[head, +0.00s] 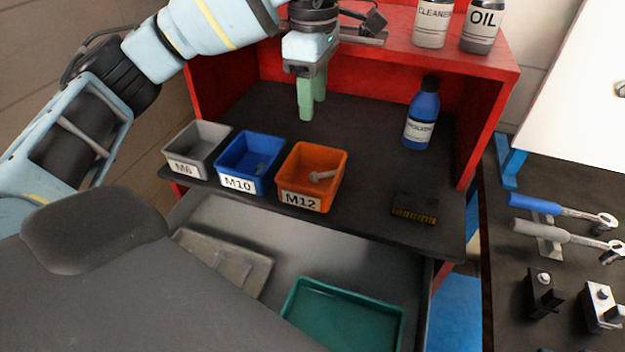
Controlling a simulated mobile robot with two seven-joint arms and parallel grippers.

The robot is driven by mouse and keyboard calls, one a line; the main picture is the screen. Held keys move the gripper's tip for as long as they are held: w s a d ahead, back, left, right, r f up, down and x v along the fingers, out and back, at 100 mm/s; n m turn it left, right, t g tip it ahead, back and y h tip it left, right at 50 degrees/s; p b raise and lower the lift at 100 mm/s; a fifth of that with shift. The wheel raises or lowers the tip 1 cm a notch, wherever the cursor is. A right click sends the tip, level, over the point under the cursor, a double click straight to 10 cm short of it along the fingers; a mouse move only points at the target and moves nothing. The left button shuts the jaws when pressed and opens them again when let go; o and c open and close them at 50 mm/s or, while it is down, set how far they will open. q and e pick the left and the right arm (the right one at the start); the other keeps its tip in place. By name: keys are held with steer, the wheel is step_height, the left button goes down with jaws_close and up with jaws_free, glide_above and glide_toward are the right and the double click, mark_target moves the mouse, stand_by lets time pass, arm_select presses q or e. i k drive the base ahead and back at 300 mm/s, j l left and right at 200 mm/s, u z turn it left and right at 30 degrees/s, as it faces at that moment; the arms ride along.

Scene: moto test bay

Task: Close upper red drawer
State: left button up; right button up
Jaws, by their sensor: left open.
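The upper drawer (310,250) of the red cabinet (487,115) stands pulled out below the black worktop, its grey inside exposed. A grey tray (225,262) and a green tray (345,318) lie in it. The drawer's front face and handle are not visible. My left gripper (312,112) points down over the worktop behind the bins, with its green fingers slightly apart and nothing between them. It is well above and behind the drawer, not touching it. My right gripper is not in view.
Grey M6 (197,148), blue M10 (250,162) and orange M12 (312,177) bins stand along the worktop's front edge. A blue bottle (422,115) stands to the right. Cleaner (432,25) and oil (481,28) bottles are on the shelf. Ratchets (565,212) lie on the right table.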

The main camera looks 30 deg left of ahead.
mark_target(398, 276)
steer(key=k+l, duration=1.1)
steer(key=k, duration=0.2)
